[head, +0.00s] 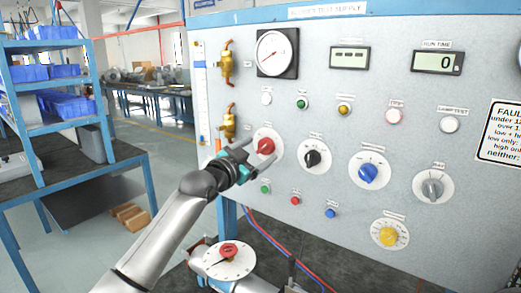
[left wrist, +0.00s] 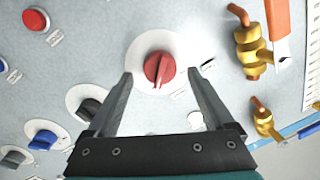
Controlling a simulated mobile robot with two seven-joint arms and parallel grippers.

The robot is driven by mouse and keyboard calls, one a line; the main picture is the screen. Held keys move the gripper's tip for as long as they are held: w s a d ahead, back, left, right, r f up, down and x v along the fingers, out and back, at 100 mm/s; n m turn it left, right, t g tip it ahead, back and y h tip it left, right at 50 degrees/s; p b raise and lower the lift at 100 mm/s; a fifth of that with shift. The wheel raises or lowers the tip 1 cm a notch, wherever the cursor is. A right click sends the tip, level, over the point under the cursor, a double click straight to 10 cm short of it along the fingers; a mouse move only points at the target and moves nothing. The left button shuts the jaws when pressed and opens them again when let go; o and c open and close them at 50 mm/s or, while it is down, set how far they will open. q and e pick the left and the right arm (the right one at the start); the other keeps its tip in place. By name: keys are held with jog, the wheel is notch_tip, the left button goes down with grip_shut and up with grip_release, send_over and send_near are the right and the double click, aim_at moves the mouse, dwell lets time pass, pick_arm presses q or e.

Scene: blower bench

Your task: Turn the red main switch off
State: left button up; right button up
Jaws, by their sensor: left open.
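The red main switch (head: 266,146) is a red rotary knob on a round white plate at the left of the grey panel. In the left wrist view the knob (left wrist: 159,69) lies just beyond the fingertips, between their lines, with its grip ridge running nearly up and down the picture. My left gripper (head: 236,152) is open in front of the panel, close to the knob, one finger on either side of it. In the left wrist view the open fingers (left wrist: 160,80) hold nothing. I cannot tell whether they touch the plate. My right gripper is not in view.
A black knob (head: 312,158) sits right of the red one, then a blue knob (head: 368,172). Brass fittings (head: 229,122) stick out at the panel's left edge. A red-handled round plate (head: 229,258) is below my arm. A blue shelf (head: 40,110) stands left.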

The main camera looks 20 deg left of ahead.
pick_arm(q)
jog(key=shift+x, duration=0.8)
jog(key=c, duration=1.4)
